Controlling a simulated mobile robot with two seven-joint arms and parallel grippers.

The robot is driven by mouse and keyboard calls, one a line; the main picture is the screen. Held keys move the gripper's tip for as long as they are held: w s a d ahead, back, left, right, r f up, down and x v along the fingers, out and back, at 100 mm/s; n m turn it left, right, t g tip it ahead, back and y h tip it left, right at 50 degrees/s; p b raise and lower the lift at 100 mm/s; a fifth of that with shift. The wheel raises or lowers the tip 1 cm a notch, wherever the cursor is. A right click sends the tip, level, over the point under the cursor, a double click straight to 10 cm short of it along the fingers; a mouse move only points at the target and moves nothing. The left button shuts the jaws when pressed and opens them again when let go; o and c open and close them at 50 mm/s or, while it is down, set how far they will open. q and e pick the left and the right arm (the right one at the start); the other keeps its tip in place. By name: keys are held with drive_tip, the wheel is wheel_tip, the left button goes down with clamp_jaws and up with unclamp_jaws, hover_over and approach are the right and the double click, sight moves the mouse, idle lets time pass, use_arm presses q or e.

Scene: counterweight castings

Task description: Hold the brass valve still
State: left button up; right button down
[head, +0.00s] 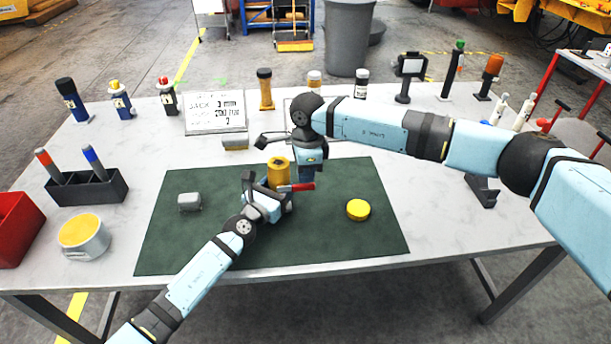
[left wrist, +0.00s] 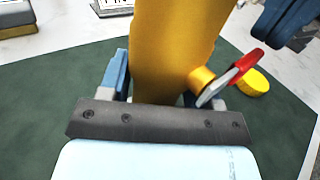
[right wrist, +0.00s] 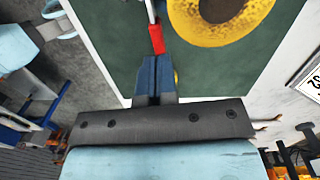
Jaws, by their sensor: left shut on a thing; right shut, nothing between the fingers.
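The brass valve (head: 279,172) stands upright over the green mat (head: 330,245), a yellow cylinder with a hollow top and a red-handled lever (head: 300,187) on its right side. My left gripper (head: 276,195) is shut on the valve's body, low down; the left wrist view shows a finger on each side of the valve (left wrist: 178,45). My right gripper (head: 307,176) is shut and empty, pointing down beside the valve. In the right wrist view its closed fingertips (right wrist: 154,65) are close to the red grip (right wrist: 156,38); I cannot tell whether they touch. The valve's base is hidden.
A yellow disc (head: 358,209) lies right on the mat and a grey block (head: 189,202) left. A black pen holder (head: 85,188), a yellow-topped tub (head: 82,236) and a red bin (head: 15,228) stand at left. A sign (head: 215,112) and several tools line the back.

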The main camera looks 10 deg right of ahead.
wheel_tip(320, 180, up, 13)
drive_tip(key=shift+w+r, duration=0.15)
drive_tip(key=shift+w, duration=0.25)
use_arm(q)
drive_tip(key=o, duration=1.4)
drive_tip(key=shift+o, duration=0.2)
drive_tip(key=shift+s, duration=0.15)
